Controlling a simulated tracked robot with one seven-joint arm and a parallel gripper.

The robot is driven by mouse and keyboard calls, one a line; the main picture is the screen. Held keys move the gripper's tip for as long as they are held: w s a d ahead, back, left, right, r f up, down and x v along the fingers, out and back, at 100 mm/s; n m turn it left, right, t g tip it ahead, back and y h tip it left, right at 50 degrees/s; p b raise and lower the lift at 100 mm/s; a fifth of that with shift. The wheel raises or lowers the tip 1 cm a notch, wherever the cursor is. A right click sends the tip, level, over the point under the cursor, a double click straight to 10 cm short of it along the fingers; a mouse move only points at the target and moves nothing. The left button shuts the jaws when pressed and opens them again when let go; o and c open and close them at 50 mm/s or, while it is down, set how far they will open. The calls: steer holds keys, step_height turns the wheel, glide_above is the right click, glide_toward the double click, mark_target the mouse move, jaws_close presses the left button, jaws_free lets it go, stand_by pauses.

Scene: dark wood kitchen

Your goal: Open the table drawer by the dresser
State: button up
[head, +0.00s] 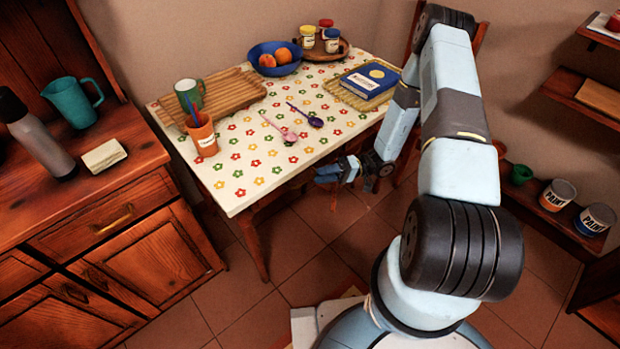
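A table (245,178) with a flower-patterned white top stands to the right of the dresser (115,221). Its front under the top is in deep shadow, and I cannot make out the drawer face or handle, or whether the drawer is open. My arm reaches down from the upper right, and my gripper (326,177) is low in front of the table's near edge, just below top height. It is dark and small there; I cannot tell whether its fingers are open, or whether they touch the table.
The table bears an orange cup (204,139), a green mug (189,94), a wooden tray (235,88), a blue bowl (287,66), spoons and a blue book (370,80). Shelves with paint cans (557,195) stand right. Tiled floor (235,290) is clear between dresser and my base.

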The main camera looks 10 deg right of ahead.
mark_target(309, 179)
steer(key=shift+x, duration=2.65)
jaws_close()
